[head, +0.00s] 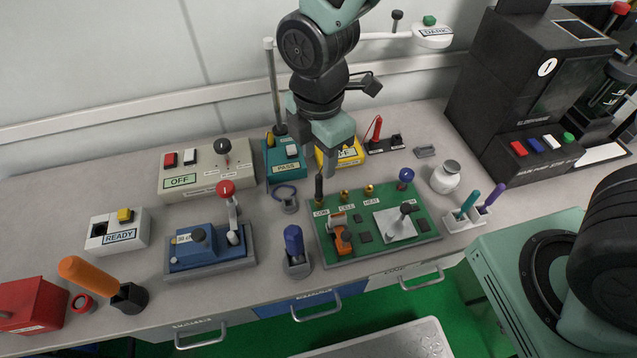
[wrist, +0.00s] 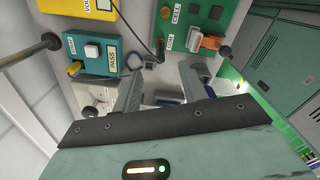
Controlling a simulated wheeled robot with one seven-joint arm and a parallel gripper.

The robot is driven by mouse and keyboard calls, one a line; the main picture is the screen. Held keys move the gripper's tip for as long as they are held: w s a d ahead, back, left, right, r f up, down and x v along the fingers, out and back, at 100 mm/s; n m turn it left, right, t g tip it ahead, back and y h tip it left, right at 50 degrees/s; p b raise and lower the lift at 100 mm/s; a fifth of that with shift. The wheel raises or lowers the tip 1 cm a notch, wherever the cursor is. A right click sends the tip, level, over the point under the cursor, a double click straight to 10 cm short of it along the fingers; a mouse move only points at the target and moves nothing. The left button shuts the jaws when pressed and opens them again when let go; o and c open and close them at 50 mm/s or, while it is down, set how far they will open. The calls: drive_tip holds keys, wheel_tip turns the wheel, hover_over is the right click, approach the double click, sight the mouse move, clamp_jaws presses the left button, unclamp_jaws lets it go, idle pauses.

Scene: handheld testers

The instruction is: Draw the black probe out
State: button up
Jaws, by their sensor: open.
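The black probe (head: 319,185) stands upright at the COM socket at the back left corner of the green board (head: 429,224). Its tip is hidden in the socket. In the wrist view the black probe (wrist: 160,48) shows beside the COM label, near the board's edge, with a thin dark cable. My gripper (head: 331,170) hangs just above and behind the probe in the head view. In the wrist view my gripper (wrist: 161,85) has its two fingers apart with nothing between them, and the probe lies beyond the fingertips. I cannot tell the exact gap between them.
A teal PASS box (head: 284,158) and a yellow box (head: 341,153) stand behind the board. Brass posts (head: 345,196) stand close to the probe's right. A red probe (head: 377,129) stands in a black holder farther back. A blue-handled tool (head: 294,242) stands at the front left.

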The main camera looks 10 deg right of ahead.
sight(319, 197)
wheel_tip(319, 197, down, 10)
drive_tip(key=shift+r, duration=0.1)
idle(0.4)
clamp_jaws()
